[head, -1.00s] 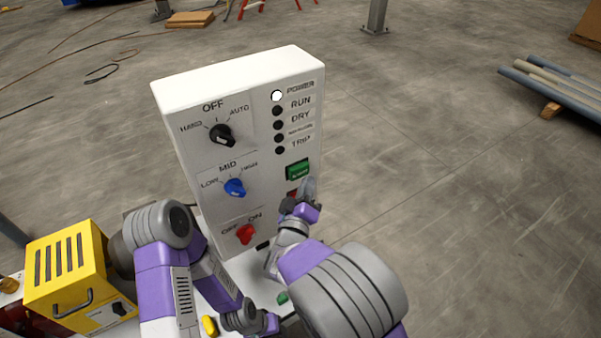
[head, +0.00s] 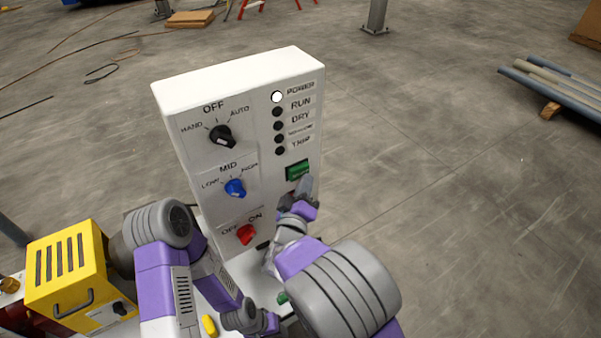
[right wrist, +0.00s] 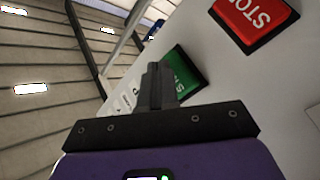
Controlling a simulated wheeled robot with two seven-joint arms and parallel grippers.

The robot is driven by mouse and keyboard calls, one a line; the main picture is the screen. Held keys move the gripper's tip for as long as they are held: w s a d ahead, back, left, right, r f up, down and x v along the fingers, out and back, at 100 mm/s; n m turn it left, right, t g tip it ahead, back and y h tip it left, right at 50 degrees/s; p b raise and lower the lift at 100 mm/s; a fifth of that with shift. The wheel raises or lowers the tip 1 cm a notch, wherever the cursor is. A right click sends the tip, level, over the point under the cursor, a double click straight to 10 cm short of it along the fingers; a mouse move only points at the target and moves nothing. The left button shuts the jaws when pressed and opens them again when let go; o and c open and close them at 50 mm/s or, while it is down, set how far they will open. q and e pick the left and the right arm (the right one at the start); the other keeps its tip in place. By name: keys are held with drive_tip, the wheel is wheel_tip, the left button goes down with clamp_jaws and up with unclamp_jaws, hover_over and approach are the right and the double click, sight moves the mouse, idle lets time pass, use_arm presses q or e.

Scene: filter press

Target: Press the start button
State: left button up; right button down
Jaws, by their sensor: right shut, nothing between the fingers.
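The green start button (head: 297,170) is on the right side of the white control panel (head: 190,88). It also shows in the right wrist view (right wrist: 186,76), partly hidden behind my fingers. My right gripper (head: 306,186) is shut and empty, its tips just below the green button in the head view. In the right wrist view the closed fingers (right wrist: 155,82) point at the button and overlap its left part; I cannot tell whether they touch it. My left gripper (head: 272,323) is low in the head view, its fingers hidden.
A red STOP button (right wrist: 254,16) sits close beside the green one. The panel also has a black knob (head: 222,137), a blue knob (head: 235,187), a red switch (head: 245,234) and a lit white power lamp (head: 277,97). A yellow box (head: 70,270) stands at the left.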

drive_tip(key=shift+w+a, duration=0.35)
drive_tip(key=shift+w, duration=0.1)
idle(0.8)
drive_tip(key=shift+s+d, duration=0.1)
idle(0.3)
drive_tip(key=shift+s+d, duration=0.5)
drive_tip(key=shift+s, duration=0.2)
drive_tip(key=s+d, duration=0.1)
drive_tip(key=s, duration=0.1)
drive_tip(key=s+d, duration=0.2)
drive_tip(key=shift+p, duration=0.35)
idle(0.6)
